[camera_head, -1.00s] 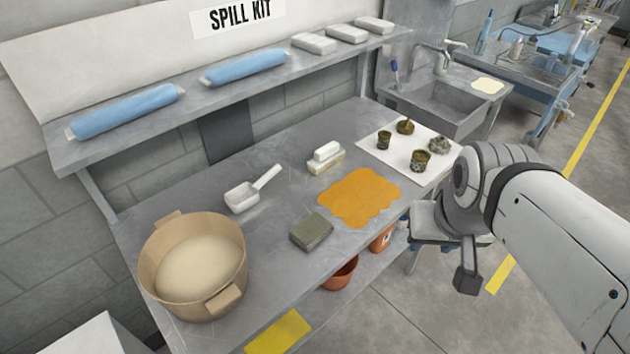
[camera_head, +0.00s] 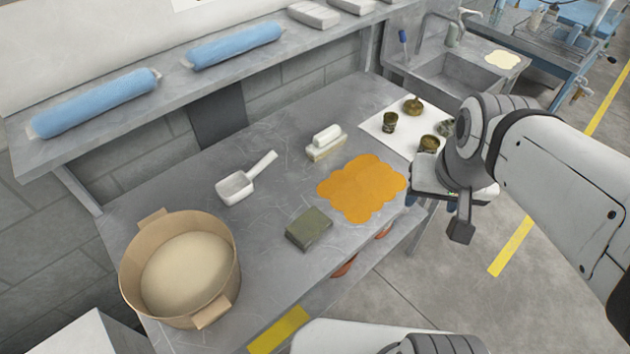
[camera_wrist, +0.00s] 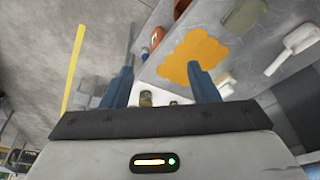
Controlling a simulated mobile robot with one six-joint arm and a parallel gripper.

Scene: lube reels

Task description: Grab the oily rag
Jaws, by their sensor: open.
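A crumpled, mottled grey-brown wad (camera_head: 445,127), probably the oily rag, lies on a white sheet (camera_head: 375,128) at the bench's far right end. My arm partly hides it in the head view. Several stained brown-green can-like things, such as one can (camera_head: 390,122), stand on the same sheet. My gripper (camera_wrist: 160,78) is open and empty, its two blue fingers wide apart. In the head view it hangs off the bench's right front edge, apart from the wad. I cannot make out the wad in the wrist view.
The metal bench holds an orange scalloped patch (camera_head: 362,188), a folded olive pad (camera_head: 309,229), a white brush (camera_head: 326,143), a scoop (camera_head: 240,186) and a tan tub (camera_head: 181,270). A shelf (camera_head: 175,95) with blue rolls hangs behind. A sink (camera_head: 455,85) stands beyond.

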